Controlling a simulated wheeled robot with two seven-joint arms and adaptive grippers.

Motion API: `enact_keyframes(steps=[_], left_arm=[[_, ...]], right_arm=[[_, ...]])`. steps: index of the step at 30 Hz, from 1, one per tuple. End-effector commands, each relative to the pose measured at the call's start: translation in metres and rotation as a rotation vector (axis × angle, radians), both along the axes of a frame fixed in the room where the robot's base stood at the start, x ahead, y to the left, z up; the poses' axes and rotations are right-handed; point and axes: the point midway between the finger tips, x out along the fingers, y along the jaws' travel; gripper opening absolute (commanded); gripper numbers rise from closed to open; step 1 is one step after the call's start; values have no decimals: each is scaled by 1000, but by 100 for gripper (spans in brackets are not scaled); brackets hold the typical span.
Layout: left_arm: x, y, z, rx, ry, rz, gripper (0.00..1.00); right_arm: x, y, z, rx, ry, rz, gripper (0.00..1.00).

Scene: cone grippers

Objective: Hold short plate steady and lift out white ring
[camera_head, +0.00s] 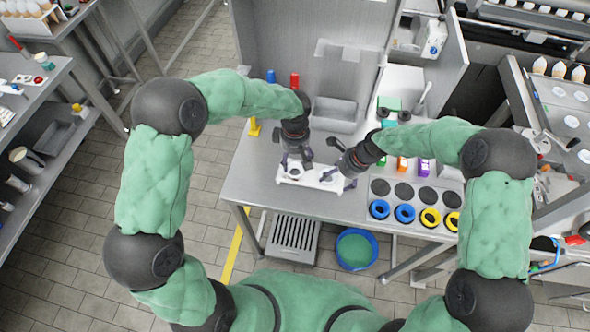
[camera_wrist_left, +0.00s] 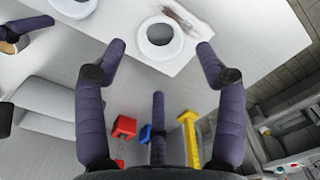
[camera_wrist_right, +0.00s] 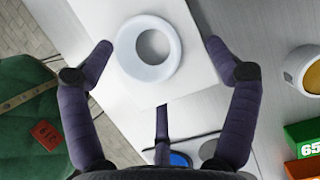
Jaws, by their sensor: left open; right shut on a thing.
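The short white plate (camera_head: 310,181) lies on the steel table, with two white ring shapes on it. One white ring (camera_wrist_left: 160,40) is near the plate's left end, in the left wrist view. The other ring (camera_wrist_right: 150,48) is at the right end, in the right wrist view. My left gripper (camera_head: 296,161) is open above the left ring, its fingertips on either side of it without visible contact. My right gripper (camera_wrist_right: 160,48) is shut on the plate's right end, with a finger at each long edge. It also shows in the head view (camera_head: 340,174).
Blue rings (camera_head: 404,213) and yellow rings (camera_head: 430,217) lie right of the plate, near the front edge. A grey tray (camera_head: 335,114) stands behind it. Red (camera_wrist_left: 124,127), blue (camera_wrist_left: 145,134) and yellow (camera_wrist_left: 189,135) pieces show near my left gripper. Bare table lies left of the plate.

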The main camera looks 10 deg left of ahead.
Motion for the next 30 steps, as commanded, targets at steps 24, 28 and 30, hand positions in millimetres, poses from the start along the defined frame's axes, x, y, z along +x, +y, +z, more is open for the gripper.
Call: enact_keyframes(steps=[24, 28, 30], left_arm=[[0, 0, -50, 0, 0, 0, 71], [0, 0, -50, 0, 0, 0, 48], [0, 0, -50, 0, 0, 0, 37]], right_arm=[[-4, 0, -4, -1, 10, 1, 44], [-4, 0, -4, -1, 11, 1, 44], [-4, 0, -4, -1, 11, 1, 44]])
